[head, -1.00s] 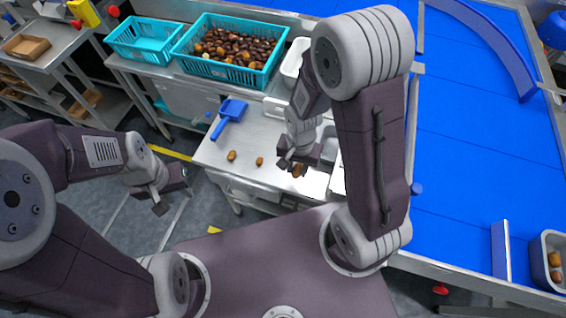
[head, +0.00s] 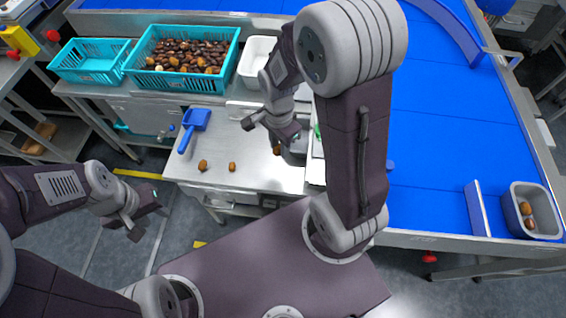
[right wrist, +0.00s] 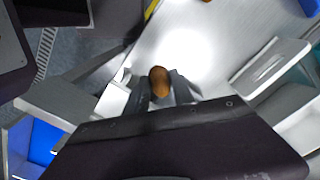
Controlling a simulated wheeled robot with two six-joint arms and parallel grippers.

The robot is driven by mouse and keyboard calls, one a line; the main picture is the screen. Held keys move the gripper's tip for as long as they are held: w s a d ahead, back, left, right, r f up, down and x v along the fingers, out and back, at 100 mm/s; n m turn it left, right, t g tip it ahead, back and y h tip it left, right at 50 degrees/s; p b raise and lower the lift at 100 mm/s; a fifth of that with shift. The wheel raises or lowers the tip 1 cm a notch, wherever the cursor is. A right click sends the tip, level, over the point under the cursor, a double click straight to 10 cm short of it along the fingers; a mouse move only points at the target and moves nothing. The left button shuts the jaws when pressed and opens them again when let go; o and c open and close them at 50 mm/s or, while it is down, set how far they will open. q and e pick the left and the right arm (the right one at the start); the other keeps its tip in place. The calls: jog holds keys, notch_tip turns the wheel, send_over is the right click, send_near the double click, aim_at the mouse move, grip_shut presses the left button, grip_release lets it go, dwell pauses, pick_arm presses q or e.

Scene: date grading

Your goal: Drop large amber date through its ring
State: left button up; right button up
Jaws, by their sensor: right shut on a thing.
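My right gripper (head: 277,143) is shut on an amber-brown date (head: 277,150), held above the steel table. In the right wrist view the date (right wrist: 160,80) sits between the two fingertips (right wrist: 163,88), its lower end hidden by the gripper. Two other brown dates, a left one (head: 203,165) and a right one (head: 232,167), lie on the table to the left. My left gripper (head: 143,218) is open and empty, away from the table at lower left. I cannot make out a ring; my right arm covers part of the table's right side.
Behind are a teal crate of dates (head: 180,85), an empty teal crate (head: 92,78) and a white bin (head: 257,47). The blue conveyor (head: 440,130) runs at right, with a grey tub (head: 545,232) holding dates.

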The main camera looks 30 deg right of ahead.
jog(key=w+d+r+m+p, duration=0.2)
jog(key=w+d+m+p, duration=0.15)
jog(key=d, duration=0.35)
jog(key=w+d+r+m+p, duration=0.25)
jog(key=d+m, duration=0.25)
jog(key=d, duration=0.3)
jog(key=s+d+f+m+b, duration=0.1)
jog(key=s+d+f+b, duration=0.2)
jog(key=f, duration=0.3)
jog(key=shift+s+d, duration=0.25)
jog(key=shift+d, duration=0.05)
jog(key=shift+m, duration=0.25)
dwell(0.4)
jog(key=o, duration=0.9)
